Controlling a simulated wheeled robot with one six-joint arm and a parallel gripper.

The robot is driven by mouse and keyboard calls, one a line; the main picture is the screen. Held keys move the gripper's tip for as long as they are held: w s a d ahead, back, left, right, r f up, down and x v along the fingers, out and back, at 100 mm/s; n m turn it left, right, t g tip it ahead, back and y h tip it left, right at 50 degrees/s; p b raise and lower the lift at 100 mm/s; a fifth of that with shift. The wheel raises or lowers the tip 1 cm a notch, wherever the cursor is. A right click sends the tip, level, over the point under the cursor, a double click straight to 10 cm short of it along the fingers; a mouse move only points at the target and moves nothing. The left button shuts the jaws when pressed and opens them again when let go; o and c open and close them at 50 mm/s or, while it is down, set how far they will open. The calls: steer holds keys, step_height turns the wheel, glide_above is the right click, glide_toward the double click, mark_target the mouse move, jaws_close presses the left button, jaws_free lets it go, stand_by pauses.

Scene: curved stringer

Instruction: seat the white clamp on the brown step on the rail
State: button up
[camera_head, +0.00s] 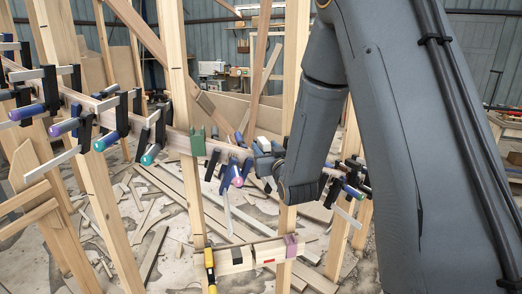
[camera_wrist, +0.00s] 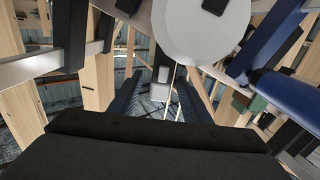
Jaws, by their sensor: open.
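My gripper (camera_head: 266,162) is at the rail (camera_head: 175,138), partly hidden by my arm in the head view. In the wrist view its two dark fingers (camera_wrist: 156,85) stand apart. A white block-like part (camera_head: 264,143) shows just above my gripper; I cannot tell whether it belongs to the white clamp. In the wrist view a large white round part (camera_wrist: 202,28) fills the top, close to the camera; it may be part of the white clamp. I see nothing gripped between the fingers. I cannot pick out the brown step with certainty.
Several clamps with blue and purple handles (camera_head: 64,127) hang along the rail. A lower board (camera_head: 264,250) carries a yellow clamp (camera_head: 210,264) and a purple block (camera_head: 291,246). Loose planks cover the floor.

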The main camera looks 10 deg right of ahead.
steer(key=shift+w+p, duration=0.45)
steer(key=shift+w, duration=0.9)
jaws_close()
